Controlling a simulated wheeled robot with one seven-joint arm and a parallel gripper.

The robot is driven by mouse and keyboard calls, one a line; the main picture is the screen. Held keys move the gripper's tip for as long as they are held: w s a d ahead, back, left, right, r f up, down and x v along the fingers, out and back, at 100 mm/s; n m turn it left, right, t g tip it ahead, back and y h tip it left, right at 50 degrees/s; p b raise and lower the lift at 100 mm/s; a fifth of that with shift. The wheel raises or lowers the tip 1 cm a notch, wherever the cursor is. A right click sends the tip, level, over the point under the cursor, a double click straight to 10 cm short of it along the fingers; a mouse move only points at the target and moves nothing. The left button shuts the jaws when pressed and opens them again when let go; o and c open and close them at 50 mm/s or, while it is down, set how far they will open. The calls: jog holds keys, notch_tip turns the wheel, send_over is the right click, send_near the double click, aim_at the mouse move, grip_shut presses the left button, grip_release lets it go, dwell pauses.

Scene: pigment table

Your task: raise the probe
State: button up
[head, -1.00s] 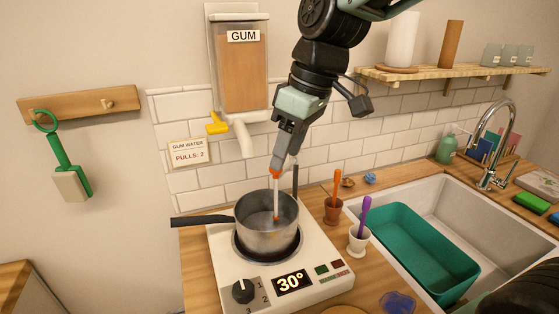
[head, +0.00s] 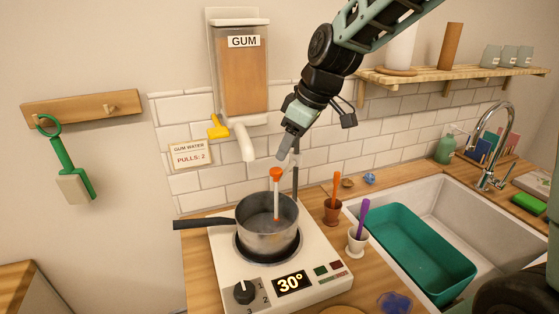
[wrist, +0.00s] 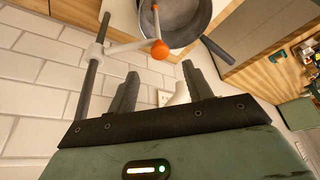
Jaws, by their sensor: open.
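The probe (head: 276,190) has an orange knob on top and a thin pale stem that reaches down into the grey pot (head: 262,243). In the wrist view the orange knob of the probe (wrist: 159,50) joins a white side arm, which runs to a dark upright post (wrist: 91,85). My gripper (head: 285,155) is above the knob, slightly to its right, apart from it. In the wrist view my gripper (wrist: 160,80) is open, with nothing between its fingers, and the knob lies beyond the fingertips.
The pot sits on a white hotplate (head: 310,255) reading 30°. The gum dispenser (head: 243,75) with its spout hangs on the wall behind. Brown and white cups (head: 357,240) with orange and purple sticks stand at right, near the sink with a green tub (head: 425,255).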

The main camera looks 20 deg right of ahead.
aim_at(277, 170)
jog(key=p+x, duration=0.1)
jog(key=x, duration=0.5)
jog(key=shift+w+a+f, duration=0.1)
jog(key=shift+a+f, duration=0.05)
jog(key=shift+f, duration=0.2)
